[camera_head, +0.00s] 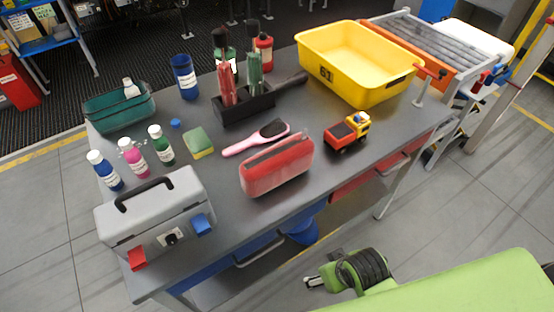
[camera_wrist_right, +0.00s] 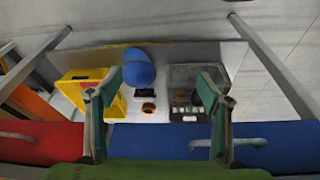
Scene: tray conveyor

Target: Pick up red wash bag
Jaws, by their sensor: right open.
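The red wash bag (camera_head: 277,165) lies on the grey table (camera_head: 225,215) near its front edge, in the head view. It is a long rounded pouch with a dark zip along its top, and nothing holds it. My right gripper (camera_head: 314,283) is low in front of the table, below and apart from the bag. In the right wrist view the right gripper (camera_wrist_right: 160,92) has its two fingers wide apart with nothing held between them. The bag does not show in the wrist view. My left gripper is in neither view.
A pink hairbrush (camera_head: 256,138) lies just behind the bag. A toy truck (camera_head: 347,132) stands to its right, a grey toolbox (camera_head: 155,212) to its left. A yellow crate (camera_head: 352,65) is behind. Red (camera_wrist_right: 50,142) and blue (camera_wrist_right: 265,145) drawer fronts face my gripper.

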